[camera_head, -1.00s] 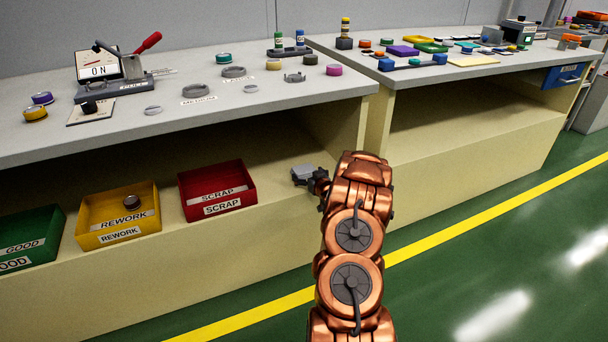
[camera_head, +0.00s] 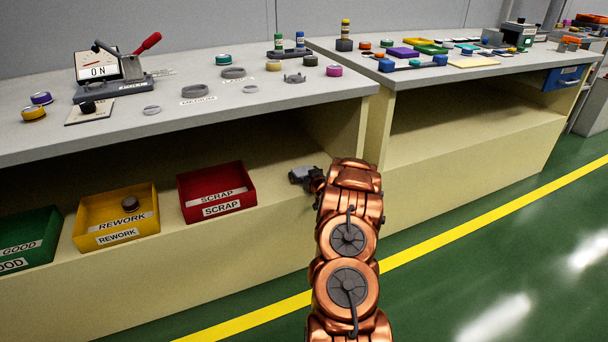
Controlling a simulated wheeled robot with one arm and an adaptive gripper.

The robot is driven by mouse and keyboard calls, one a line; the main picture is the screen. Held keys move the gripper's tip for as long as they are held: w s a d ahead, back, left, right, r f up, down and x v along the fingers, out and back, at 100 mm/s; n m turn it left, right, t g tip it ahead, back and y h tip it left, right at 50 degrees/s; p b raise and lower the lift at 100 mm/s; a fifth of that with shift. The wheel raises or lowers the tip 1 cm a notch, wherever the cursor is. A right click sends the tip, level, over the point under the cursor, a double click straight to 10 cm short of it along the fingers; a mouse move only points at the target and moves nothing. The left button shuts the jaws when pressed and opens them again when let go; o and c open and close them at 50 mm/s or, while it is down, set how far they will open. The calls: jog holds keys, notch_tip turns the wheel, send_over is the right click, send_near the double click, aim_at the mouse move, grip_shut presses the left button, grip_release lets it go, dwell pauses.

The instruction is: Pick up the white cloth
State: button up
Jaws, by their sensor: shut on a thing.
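My gripper (camera_head: 306,178) is at the lower shelf of the left bench, to the right of the red SCRAP bin. It is partly hidden by my copper arm. It is shut on a small pale grey-white piece (camera_head: 299,173), which looks like the white cloth. The piece is small and its outline is hard to tell from the gripper. I cannot tell whether it touches the shelf or is lifted.
The red SCRAP bin (camera_head: 251,200) stands close to the left of my gripper, with a yellow REWORK bin (camera_head: 153,224) and a green GOOD bin (camera_head: 50,250) farther left. The bench top (camera_head: 347,89) overhangs the shelf. The shelf around the gripper is clear.

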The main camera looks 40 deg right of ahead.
aim_at(304, 170)
jog(key=shift+c, duration=0.9)
jog(key=shift+r+p, duration=0.75)
jog(key=shift+r, duration=1)
jog(key=shift+s+r, duration=0.1)
jog(key=shift+r, duration=0.25)
jog(key=s+a+p, duration=0.3)
jog(key=s+a, duration=0.6)
jog(key=s, duration=0.3)
jog(key=shift+s+a+r, duration=0.3)
jog(key=shift+r, duration=0.15)
